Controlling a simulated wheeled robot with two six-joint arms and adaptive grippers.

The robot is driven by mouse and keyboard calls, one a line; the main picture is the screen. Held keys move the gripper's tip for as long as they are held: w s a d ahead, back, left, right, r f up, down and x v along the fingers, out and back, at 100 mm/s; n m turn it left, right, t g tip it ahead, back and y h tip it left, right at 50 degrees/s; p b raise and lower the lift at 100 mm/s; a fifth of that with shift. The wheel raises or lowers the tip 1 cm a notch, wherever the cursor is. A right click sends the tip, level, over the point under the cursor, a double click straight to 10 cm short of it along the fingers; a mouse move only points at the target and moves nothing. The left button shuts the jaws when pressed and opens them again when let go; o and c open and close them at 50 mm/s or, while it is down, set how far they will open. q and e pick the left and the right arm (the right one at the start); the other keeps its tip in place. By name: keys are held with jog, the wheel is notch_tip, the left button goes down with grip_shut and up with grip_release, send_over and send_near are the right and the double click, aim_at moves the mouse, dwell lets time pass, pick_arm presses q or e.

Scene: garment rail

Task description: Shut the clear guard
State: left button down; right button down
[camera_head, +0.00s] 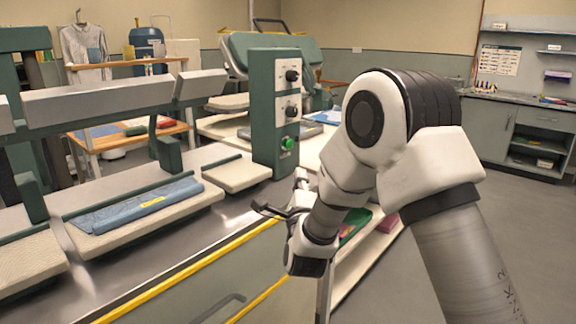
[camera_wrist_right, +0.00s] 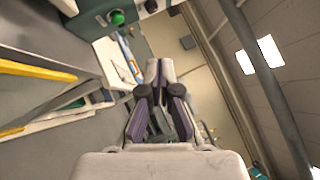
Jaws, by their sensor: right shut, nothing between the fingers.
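A panel with yellow edge strips (camera_head: 180,270) on the front of the press bench looks like the clear guard. It hangs low along the front, below the bench top, and a dark bar handle (camera_head: 222,308) shows on it. How clear it is, I cannot tell. Yellow strips also show at the left of the right wrist view (camera_wrist_right: 35,70). My right gripper (camera_head: 301,180) is beyond the panel's right end, near the control column. In the right wrist view its fingertips (camera_wrist_right: 160,70) are together and empty. My left gripper is out of view.
The green control column (camera_head: 273,120) with knobs and a green button stands close behind my right gripper. A folded blue garment (camera_head: 140,205) lies on one bed. Open floor (camera_head: 400,290) is at the right.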

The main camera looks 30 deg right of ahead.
jog(key=w, duration=0.1)
jog(key=w+r, duration=0.1)
jog(key=w+a, duration=0.1)
jog(key=shift+r, duration=0.3)
jog(key=shift+a, duration=0.1)
dwell(1.1)
